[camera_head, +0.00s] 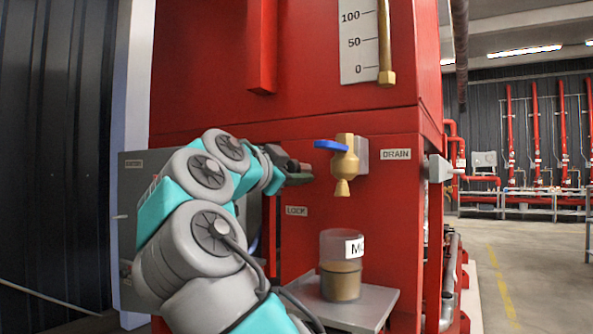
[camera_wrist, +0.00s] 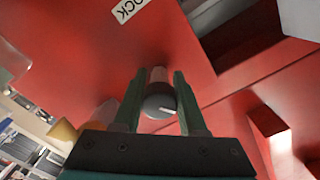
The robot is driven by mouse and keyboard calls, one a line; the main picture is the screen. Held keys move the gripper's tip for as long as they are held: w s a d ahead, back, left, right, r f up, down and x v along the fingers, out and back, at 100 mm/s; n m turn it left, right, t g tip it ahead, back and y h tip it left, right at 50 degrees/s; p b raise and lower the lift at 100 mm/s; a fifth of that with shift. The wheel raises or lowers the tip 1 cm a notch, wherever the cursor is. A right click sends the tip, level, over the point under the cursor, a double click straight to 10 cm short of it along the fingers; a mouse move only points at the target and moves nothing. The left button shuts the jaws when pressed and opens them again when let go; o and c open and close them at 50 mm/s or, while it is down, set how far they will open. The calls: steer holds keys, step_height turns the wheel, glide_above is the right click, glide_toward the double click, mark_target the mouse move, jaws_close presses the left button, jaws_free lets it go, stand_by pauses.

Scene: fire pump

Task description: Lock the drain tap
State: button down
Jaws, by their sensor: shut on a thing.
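The brass drain tap (camera_head: 344,165) is mounted on the red cabinet front beside the DRAIN label (camera_head: 396,154). Its blue handle (camera_head: 331,145) points out sideways to the left, and its spout points down. The LOCK label (camera_head: 296,211) is to the lower left of the tap and also shows in the wrist view (camera_wrist: 128,8). My gripper (camera_head: 302,174) is just left of the tap, at the panel above that label. In the wrist view its green fingers (camera_wrist: 158,85) are shut on a round grey knob (camera_wrist: 159,101) with a white line. The knob is hidden in the head view.
Below the tap, a clear cup (camera_head: 342,285) with brown liquid stands on a grey shelf (camera_head: 372,302). A gauge scale (camera_head: 357,40) with a brass tube is above the tap. A grey box is behind my arm at the left. The floor at the right is open.

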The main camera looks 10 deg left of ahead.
steer(key=m, duration=0.2)
steer(key=shift+m, duration=0.4)
steer(key=shift+m+p, duration=0.3)
steer(key=shift+m, duration=1.7)
steer(key=shift+c, duration=2.3)
jaws_free()
steer(key=shift+r, duration=0.1)
steer(key=v, duration=0.7)
steer(key=shift+s+a, duration=0.15)
steer(key=shift+s, duration=0.2)
